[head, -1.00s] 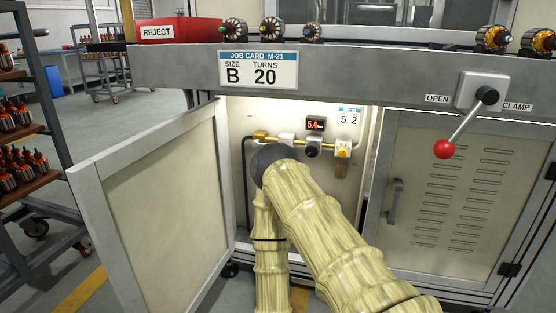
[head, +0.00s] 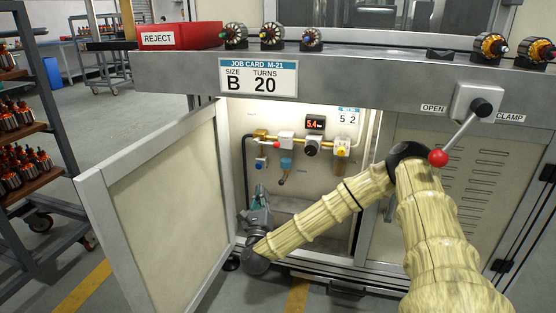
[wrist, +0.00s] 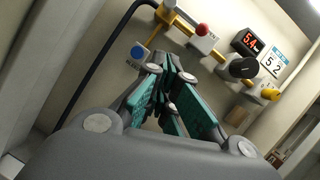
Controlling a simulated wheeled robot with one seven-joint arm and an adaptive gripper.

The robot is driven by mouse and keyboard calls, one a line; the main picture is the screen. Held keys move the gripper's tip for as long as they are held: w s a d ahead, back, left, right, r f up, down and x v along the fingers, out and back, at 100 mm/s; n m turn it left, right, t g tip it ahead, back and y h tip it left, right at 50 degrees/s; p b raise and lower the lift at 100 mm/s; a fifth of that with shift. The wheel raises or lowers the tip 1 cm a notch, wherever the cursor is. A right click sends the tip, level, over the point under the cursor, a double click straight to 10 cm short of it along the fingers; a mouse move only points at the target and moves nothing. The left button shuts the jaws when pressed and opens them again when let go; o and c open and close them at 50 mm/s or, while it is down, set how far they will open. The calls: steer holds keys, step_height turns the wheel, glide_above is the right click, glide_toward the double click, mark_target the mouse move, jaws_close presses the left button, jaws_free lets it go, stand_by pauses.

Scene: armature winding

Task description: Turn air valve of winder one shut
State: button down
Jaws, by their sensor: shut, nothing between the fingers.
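Inside the open cabinet, a row of air fittings runs along a pipe on the back wall. It has a brass fitting (head: 260,134) at the left end, a red-knobbed block (head: 285,139), a black knob (head: 311,146) and a yellow knob (head: 342,148). A blue knob (head: 261,162) hangs below the left end. The wrist view also shows the blue knob (wrist: 138,51), red knob (wrist: 202,29) and black knob (wrist: 243,67). I cannot tell which is winder one's air valve. My gripper (head: 260,190) is shut and empty below the blue knob, apart from the fittings; its teal fingers (wrist: 168,65) point towards the wall.
The cabinet door (head: 160,195) stands open at the left. A digital display (head: 316,123) reads 5.4 beside a card (head: 347,117) marked 5 2. The closed right door (head: 460,185) and red-balled clamp lever (head: 438,158) are close to my arm. A parts rack (head: 40,150) stands left.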

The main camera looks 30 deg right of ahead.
mark_target(266, 144)
steer(key=d+r+m+h, duration=0.1)
steer(key=d+r+m+g+h, duration=0.1)
steer(key=d+r+m+h, duration=0.1)
steer(key=d, duration=0.1)
steer(key=shift+s+d+r+m, duration=0.1)
steer(key=shift+s+r+m, duration=0.05)
steer(key=shift+s+m, duration=0.2)
steer(key=b+x, duration=0.2)
steer(key=x, duration=0.8)
steer(key=shift+b, duration=0.35)
